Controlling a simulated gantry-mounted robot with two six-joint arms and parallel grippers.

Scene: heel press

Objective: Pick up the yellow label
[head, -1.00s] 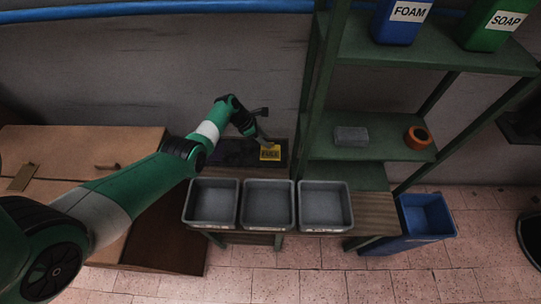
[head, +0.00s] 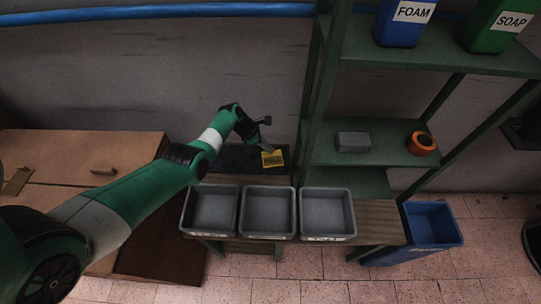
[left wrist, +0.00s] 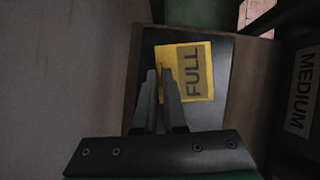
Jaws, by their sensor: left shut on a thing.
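The yellow label (head: 273,159) carries the word FULL and shows at the back of the bench in the head view. In the left wrist view the yellow label (left wrist: 186,73) is over a dark mat (left wrist: 219,115). My left gripper (head: 268,148) is at the label's edge; its fingertips (left wrist: 160,74) are shut on the label's edge. I cannot tell whether the label is clear of the mat. My right gripper is not in view.
Three grey bins (head: 268,237) stand in a row on the bench in front of the mat. A green shelf (head: 370,155) with a grey block (head: 353,142) and an orange roll (head: 422,143) stands to the right. A blue bin (head: 432,224) is on the floor. Cardboard boxes (head: 90,150) are at left.

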